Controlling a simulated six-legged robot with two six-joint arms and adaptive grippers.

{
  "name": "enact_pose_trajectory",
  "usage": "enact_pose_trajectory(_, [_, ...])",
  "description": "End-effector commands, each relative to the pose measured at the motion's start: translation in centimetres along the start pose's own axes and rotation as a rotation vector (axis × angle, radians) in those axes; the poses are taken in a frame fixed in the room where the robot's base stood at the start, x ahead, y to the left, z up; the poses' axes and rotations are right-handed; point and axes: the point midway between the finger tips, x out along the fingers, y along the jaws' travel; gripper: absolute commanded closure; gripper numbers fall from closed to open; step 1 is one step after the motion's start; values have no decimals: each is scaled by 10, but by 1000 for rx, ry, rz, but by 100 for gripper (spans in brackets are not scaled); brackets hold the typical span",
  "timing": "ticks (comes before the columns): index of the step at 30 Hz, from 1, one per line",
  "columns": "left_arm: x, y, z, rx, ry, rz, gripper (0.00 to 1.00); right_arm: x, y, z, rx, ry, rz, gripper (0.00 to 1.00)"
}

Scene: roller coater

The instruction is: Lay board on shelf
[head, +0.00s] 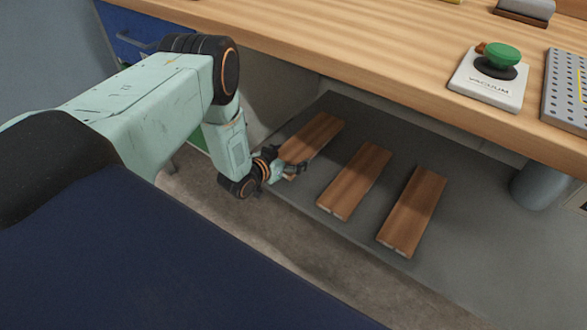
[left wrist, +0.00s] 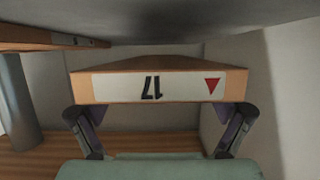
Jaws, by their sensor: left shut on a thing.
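A brown wooden board (head: 315,135) is at the far left of the grey shelf (head: 378,200) under the bench. My left gripper (head: 282,167) is shut on its near end. In the left wrist view the board's end face (left wrist: 153,86) sits between the two fingers, with a white label reading 17 and a red triangle, upside down. The board lies flat along the shelf; whether its underside touches everywhere I cannot tell. Two more boards lie on the shelf to its right, a middle one (head: 354,180) and a right one (head: 412,212). My right gripper is not in view.
The wooden bench top (head: 350,50) overhangs the shelf closely. A grey round leg (head: 536,186) stands at the right. Blue drawers (head: 135,35) are at the left.

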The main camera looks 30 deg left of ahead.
Motion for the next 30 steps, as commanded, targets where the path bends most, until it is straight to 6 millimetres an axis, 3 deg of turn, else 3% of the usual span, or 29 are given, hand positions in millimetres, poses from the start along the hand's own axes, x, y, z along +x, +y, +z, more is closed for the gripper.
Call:
enact_pose_trajectory(10, [17, 0, 32, 1, 4, 0, 57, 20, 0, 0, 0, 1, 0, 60])
enact_pose_trajectory(22, [19, 0, 36, 0, 4, 0, 57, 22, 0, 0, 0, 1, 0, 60])
enact_pose_trajectory(23, [18, 0, 37, 0, 0, 0, 9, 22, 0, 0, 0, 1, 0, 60])
enact_pose_trajectory(26, [18, 0, 36, 0, 0, 0, 0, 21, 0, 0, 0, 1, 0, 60])
enact_pose_trajectory(30, [18, 0, 36, 0, 1, 0, 0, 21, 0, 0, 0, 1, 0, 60])
